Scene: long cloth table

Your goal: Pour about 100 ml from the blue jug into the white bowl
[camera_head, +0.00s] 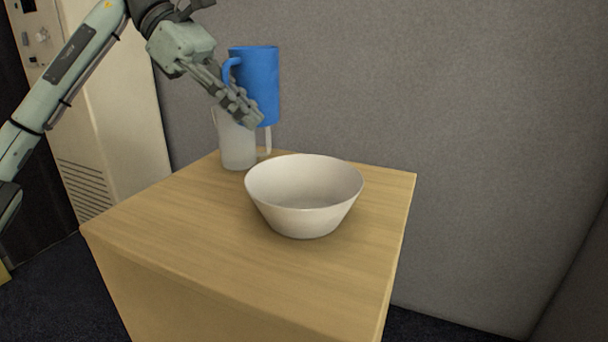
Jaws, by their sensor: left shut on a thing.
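The blue jug (256,75) is held upright in the air beyond the bowl, its handle on the left. My left gripper (243,108) comes in from the upper left and is shut on the blue jug, its fingers across the jug's lower left side. The white bowl (302,211) stands upright on the wooden table (190,240), nearer to me and to the right of the jug. The part of its inside that I see looks empty. The jug's contents are hidden by its wall. My right gripper is not in view.
A pale, frosted jug (237,147) with a handle on its right stands at the table's far corner, just below the blue jug and my left fingers. The table's front and left are clear. A grey wall (470,130) rises behind. A beige cabinet (120,120) stands at left.

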